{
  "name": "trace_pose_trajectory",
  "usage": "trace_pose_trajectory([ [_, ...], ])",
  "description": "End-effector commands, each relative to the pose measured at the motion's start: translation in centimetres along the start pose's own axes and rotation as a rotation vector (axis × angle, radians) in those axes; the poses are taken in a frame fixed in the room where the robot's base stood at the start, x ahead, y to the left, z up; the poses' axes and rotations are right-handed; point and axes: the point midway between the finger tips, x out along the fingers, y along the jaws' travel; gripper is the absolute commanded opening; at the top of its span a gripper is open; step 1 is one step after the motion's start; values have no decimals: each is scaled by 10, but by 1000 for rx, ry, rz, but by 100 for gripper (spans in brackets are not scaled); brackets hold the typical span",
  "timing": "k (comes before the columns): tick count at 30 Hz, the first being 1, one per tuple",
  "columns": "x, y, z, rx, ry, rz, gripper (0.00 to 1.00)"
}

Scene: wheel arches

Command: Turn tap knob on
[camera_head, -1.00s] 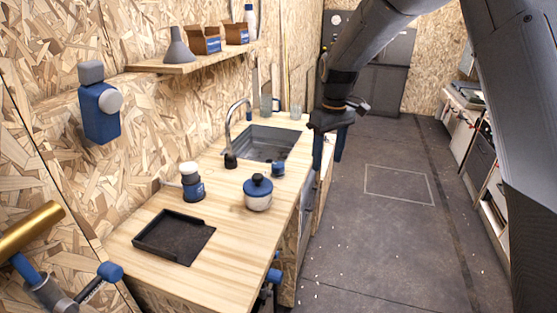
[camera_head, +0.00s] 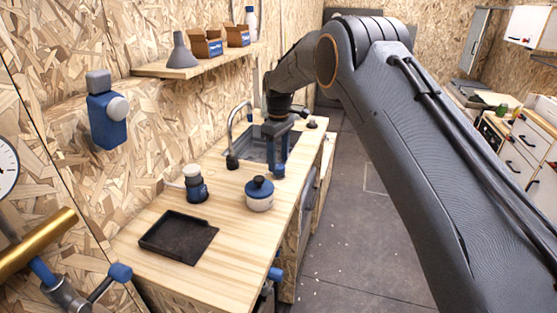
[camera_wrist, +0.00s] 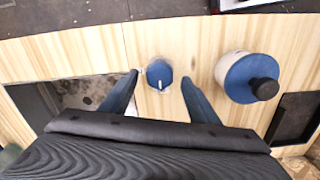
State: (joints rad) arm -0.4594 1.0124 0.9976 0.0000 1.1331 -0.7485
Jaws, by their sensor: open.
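The tap knob (camera_wrist: 159,74) is a round blue knob with a white mark, set in the wooden worktop beside the sink. In the head view the knob (camera_head: 279,171) shows just below my gripper (camera_head: 276,150). In the wrist view my gripper (camera_wrist: 160,80) is open, with one blue finger on each side of the knob and visible gaps between. I cannot tell whether the fingers are level with the knob or above it. The curved metal tap (camera_head: 231,135) stands at the sink's left edge. The sink (camera_head: 252,149) is partly hidden behind my gripper.
A white jar with a blue lid (camera_head: 259,196) stands close to the knob; the jar also shows in the wrist view (camera_wrist: 231,68). A shelf (camera_head: 190,66) juts from the wall above.

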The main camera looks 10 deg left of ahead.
Motion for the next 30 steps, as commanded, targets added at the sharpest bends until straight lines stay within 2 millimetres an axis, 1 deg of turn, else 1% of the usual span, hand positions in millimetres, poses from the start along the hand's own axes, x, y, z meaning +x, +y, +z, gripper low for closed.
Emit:
trace_pose_trajectory([
  [3,11,0,0,0,-1,-1,55],
  [6,17,0,0,1,0,0,55],
  [14,19,0,0,1,1,1,55],
  [15,19,0,0,1,1,1,52],
  [17,19,0,0,1,1,1,42],
  [21,18,0,0,1,1,1,18],
  [22,18,0,0,1,1,1,14],
  [30,19,1,0,26,1,1,14],
])
